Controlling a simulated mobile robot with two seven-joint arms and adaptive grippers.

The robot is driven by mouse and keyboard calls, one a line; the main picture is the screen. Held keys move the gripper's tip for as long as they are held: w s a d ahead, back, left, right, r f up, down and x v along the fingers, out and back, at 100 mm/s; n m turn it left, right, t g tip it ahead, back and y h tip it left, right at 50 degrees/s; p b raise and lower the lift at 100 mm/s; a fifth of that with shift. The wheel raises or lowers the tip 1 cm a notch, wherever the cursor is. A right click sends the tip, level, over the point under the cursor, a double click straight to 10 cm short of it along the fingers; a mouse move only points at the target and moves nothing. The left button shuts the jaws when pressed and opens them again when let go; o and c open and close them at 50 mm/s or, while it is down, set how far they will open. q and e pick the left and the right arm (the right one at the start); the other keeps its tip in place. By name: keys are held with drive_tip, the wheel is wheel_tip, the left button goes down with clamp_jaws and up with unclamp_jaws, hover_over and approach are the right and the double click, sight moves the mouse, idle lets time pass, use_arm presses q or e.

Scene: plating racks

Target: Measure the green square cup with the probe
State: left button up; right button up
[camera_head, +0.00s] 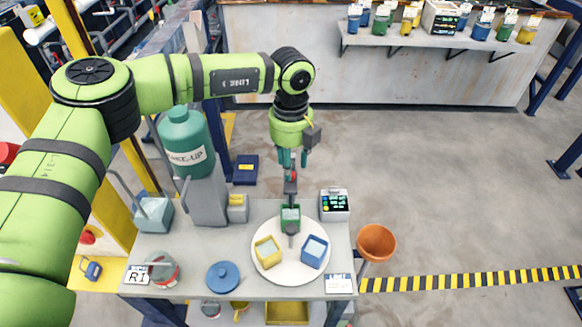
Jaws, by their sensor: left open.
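The green square cup (283,222) stands at the back of a round white plate (290,273) on the grey bench. A dark slim item with a red part (291,178), perhaps the probe, stands upright above this cup, with its lower part at or in the cup; the exact contact is unclear. My left gripper (293,160) points down over the bench's back edge, just above that item, with its teal fingers apart. I cannot tell whether the item's top is between the fingers. A small meter (334,205) with a lit display sits right of the plate. My right gripper is out of view.
A yellow square cup (265,254) and a blue square cup (314,254) share the plate. A blue lid (223,277), a large green bottle (187,145) and a light-blue container (153,215) are to the left. An orange bowl (376,243) is right of the bench.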

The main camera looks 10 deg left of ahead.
use_arm(q)
wheel_tip(320, 180, up, 10)
drive_tip(key=shift+f, duration=0.25)
idle(0.4)
